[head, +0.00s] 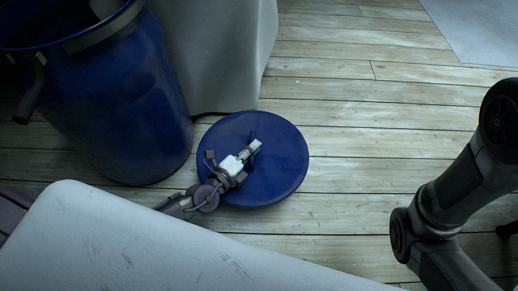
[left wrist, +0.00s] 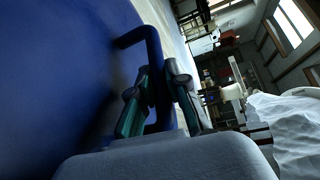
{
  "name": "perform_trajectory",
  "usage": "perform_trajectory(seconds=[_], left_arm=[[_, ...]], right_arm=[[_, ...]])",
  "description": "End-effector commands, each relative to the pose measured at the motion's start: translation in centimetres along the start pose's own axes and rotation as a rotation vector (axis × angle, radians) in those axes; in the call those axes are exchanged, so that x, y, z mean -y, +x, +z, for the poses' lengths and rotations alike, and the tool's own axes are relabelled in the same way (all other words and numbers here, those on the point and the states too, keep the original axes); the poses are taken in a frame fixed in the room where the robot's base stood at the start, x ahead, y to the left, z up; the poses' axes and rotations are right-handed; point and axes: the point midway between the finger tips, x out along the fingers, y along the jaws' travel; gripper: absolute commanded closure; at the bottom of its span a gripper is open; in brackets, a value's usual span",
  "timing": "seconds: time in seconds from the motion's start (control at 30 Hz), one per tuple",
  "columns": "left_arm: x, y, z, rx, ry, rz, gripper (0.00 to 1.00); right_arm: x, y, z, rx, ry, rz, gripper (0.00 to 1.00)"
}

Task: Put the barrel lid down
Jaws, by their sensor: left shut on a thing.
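The barrel lid (head: 285,165) is a round blue disc with a raised handle. It shows low over the wooden floor in the head view; I cannot tell whether it touches the floor. My left gripper (head: 250,150) is over the lid and shut on its handle. In the left wrist view, the gripper's fingers (left wrist: 158,100) are on both sides of the bent blue handle (left wrist: 152,50), and the lid's flat face (left wrist: 60,80) fills the left side. The open blue barrel (head: 125,110) stands upright to the left of the lid. My right arm shows at the right; its gripper is out of view.
A pale draped block (head: 225,50) stands behind the lid, beside the barrel. The wooden floor (head: 350,130) is clear to the right of the lid. A light grey sheet or mat (head: 485,25) lies at the far right.

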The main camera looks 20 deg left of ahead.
Motion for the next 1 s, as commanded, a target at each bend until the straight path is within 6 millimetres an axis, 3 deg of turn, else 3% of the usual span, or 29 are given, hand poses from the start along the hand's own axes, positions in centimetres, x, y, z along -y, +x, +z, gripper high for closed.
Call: perform_trajectory(seconds=[0.03, 0.2, 0.4, 0.6, 0.83, 1.0], left_arm=[[-1.0, 1.4, 0.5, 0.005, 0.003, -0.008, 1.00], [-3.1, 5.1, 1.8, 0.004, 0.002, -0.007, 1.00], [-4.7, 8.2, 3.0, 0.004, 0.002, -0.007, 1.00], [-5.2, 9.2, 3.3, 0.002, 0.000, -0.004, 1.00], [-8.5, 9.6, 2.8, 0.002, 0.000, -0.004, 1.00], [-8.8, 9.7, 2.8, 0.002, 0.000, -0.005, 1.00]], right_arm=[[0.3, -1.4, -0.4, 0.001, 0.000, 0.000, 0.54], [0.8, -3.8, -1.3, 0.002, 0.000, 0.000, 0.54], [1.2, -6.0, -2.0, 0.003, 0.000, 0.000, 0.54], [1.4, -6.7, -2.3, 0.003, 0.000, 0.000, 0.54], [1.9, -9.4, -3.2, 0.001, 0.000, -0.001, 0.54], [2.0, -9.6, -3.3, 0.004, 0.000, 0.000, 0.54]])
